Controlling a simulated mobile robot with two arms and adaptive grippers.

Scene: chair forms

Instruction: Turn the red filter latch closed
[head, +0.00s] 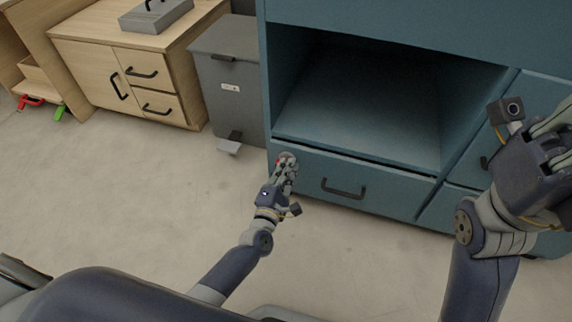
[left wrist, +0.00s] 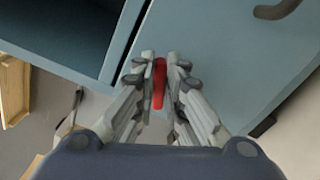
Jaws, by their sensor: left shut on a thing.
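The red filter latch (left wrist: 159,82) is on the front of the blue cabinet, near the left end of the lower drawer panel. In the left wrist view it stands between my left gripper's two fingers (left wrist: 160,88), which are shut on it. In the head view my left gripper (head: 285,163) is at the cabinet's lower left corner, and only a speck of red shows by its fingertips. The latch's base is mostly hidden by the fingers. My right gripper (head: 562,130) is at the right edge, partly cut off, and its fingertips are out of the picture.
The blue cabinet (head: 400,22) has an open empty compartment above a drawer with a black handle (head: 344,189). A grey pedal bin (head: 228,85) stands close to its left. A wooden cabinet (head: 95,75) is farther left. The floor (head: 120,190) in front is clear.

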